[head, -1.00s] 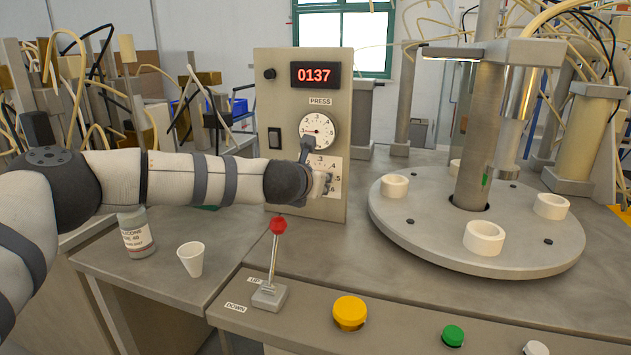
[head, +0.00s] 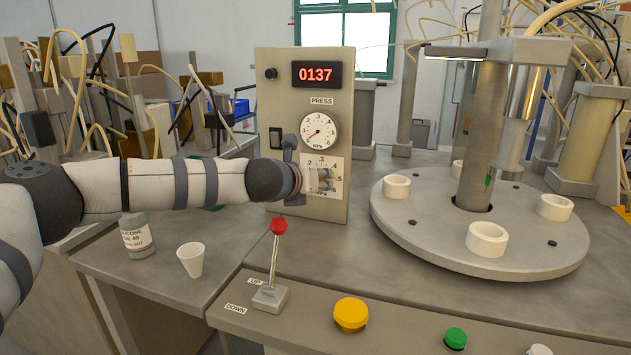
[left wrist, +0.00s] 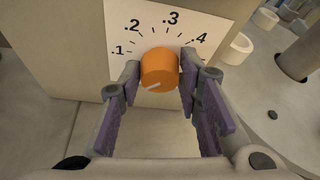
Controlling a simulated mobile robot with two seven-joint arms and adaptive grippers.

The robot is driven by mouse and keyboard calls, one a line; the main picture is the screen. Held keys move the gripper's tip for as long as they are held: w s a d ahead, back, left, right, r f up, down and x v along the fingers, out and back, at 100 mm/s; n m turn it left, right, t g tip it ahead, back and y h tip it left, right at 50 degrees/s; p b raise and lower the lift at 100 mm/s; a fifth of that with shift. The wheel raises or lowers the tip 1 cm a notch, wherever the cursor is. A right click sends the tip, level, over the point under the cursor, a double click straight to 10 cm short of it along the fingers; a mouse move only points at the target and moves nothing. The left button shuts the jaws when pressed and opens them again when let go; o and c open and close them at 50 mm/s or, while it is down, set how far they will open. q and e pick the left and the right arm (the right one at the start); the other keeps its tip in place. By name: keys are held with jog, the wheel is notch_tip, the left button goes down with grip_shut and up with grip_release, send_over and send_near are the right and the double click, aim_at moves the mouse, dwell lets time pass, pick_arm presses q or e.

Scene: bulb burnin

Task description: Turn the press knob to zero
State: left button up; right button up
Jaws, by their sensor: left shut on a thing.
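The press knob (left wrist: 160,70) is orange and round and sits on a white scale plate (head: 335,164) low on the beige control box. The left wrist view shows its white mark pointing down and to the left, below the .1 label. My left gripper (left wrist: 161,78) has one finger on each side of the knob and is shut on it. In the head view my left gripper (head: 320,180) covers much of the knob and scale. The round pressure gauge (head: 318,132) above has its needle pointing to the lower left. My right gripper is not in view.
A red-topped lever (head: 278,227) and yellow (head: 350,315) and green buttons (head: 455,338) are on the front console. A white cup (head: 191,260) and a bottle (head: 137,236) stand at the left. A round turntable (head: 480,262) with white rings is at the right.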

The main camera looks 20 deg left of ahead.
pick_arm(q)
jog(key=shift+r, duration=0.1)
jog(key=o, duration=1.1)
jog(key=v, duration=1.2)
jog(key=shift+s, duration=0.1)
